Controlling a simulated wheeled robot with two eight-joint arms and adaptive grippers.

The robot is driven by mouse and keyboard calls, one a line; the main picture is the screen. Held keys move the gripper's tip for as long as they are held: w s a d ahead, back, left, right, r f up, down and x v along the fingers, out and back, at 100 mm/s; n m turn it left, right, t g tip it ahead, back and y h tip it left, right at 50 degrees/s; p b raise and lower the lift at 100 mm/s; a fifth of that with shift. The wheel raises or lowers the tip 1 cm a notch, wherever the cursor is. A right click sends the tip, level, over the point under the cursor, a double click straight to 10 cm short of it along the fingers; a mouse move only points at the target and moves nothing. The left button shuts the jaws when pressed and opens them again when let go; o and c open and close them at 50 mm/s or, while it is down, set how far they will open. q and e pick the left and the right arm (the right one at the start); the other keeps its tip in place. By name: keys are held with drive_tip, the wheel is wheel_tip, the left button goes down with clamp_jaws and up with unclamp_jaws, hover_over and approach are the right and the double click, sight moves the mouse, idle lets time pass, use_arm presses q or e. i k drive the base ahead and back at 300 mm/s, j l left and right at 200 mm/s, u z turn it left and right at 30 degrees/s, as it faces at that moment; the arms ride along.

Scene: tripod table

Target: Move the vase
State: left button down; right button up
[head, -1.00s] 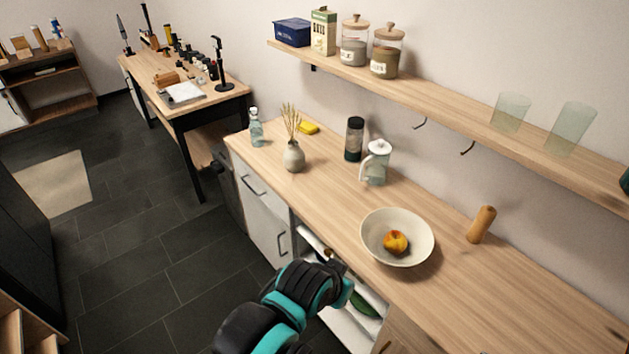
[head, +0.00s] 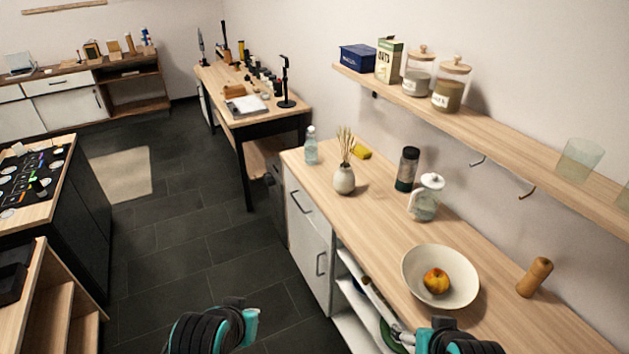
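The vase (head: 344,181) is a small, round, pale grey pot with dried stalks (head: 346,145) standing in it. It stands upright on the far-left part of the wooden counter (head: 385,222), behind the front edge. My black and teal arm parts show at the bottom edge, one left of the middle and one right of it, both well short of the vase. No gripper fingers show, so I cannot see either gripper's state. Nothing touches the vase.
A glass bottle (head: 311,147) stands left of the vase, a yellow sponge (head: 361,151) behind it. A dark tumbler (head: 407,169), a glass jug (head: 426,198), a bowl (head: 411,280) with fruit and a wooden mill (head: 534,278) stand to the right. A wall shelf (head: 480,122) hangs above.

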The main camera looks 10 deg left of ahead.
sight(344, 179)
drive_tip(key=z, duration=0.35)
drive_tip(key=i+j+z, duration=0.5)
drive_tip(key=j+z, duration=0.25)
drive_tip(key=j, duration=0.2)
drive_tip(key=i+j, duration=0.15)
drive_tip(key=j, duration=0.25)
drive_tip(key=i+j, duration=0.15)
drive_tip(key=j, duration=0.3)
drive_tip(key=i+j+z, duration=0.1)
drive_tip(key=j, duration=0.3)
drive_tip(key=i+j, duration=0.2)
drive_tip(key=j, duration=0.2)
drive_tip(key=i+j+z, duration=0.1)
drive_tip(key=j, duration=0.35)
drive_tip(key=i+j, duration=0.15)
drive_tip(key=j, duration=0.3)
drive_tip(key=i+j, duration=0.1)
drive_tip(key=j, duration=0.3)
drive_tip(key=z, duration=0.05)
